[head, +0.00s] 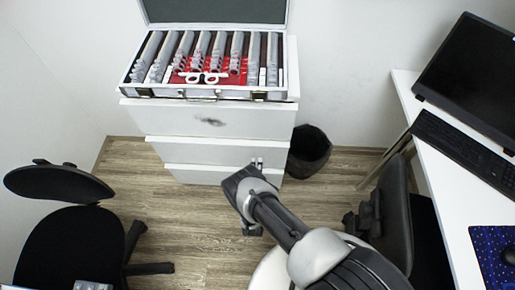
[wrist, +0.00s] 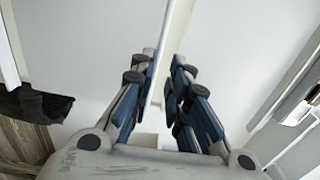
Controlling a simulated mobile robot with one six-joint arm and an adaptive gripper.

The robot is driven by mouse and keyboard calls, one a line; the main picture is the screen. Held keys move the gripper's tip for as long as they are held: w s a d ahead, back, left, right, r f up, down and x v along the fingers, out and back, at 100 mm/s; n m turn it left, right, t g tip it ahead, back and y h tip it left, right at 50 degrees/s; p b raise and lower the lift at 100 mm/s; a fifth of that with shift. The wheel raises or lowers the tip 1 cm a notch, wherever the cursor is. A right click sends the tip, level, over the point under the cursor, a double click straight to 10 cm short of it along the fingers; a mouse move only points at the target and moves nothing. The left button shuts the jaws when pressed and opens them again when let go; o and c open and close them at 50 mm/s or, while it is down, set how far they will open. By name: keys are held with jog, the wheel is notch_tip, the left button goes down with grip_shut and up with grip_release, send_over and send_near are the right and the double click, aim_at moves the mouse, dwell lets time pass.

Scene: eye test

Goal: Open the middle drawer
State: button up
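A white drawer cabinet stands against the wall, with a top drawer (head: 170,118), a middle drawer (head: 200,153) and a bottom drawer (head: 205,176). My gripper (head: 257,163) is in front of the cabinet's right part, at about the middle drawer's height. In the wrist view my gripper (wrist: 163,62) is open, its two blue-padded fingers apart. A pale edge of the white cabinet front runs between the fingertips, with gaps visible beside it. I cannot tell whether the fingers touch it. My arm hides part of the cabinet's lower right.
An open case of lenses (head: 203,93) sits on the cabinet. A black bin (head: 309,150) stands close to its right. Black chairs stand at left (head: 70,235) and right (head: 396,205). Floor before the cabinet is clear.

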jog(key=b, duration=0.2)
send_over(258, 148)
jog(key=s, duration=0.3)
jog(key=shift+s, duration=0.1)
grip_shut()
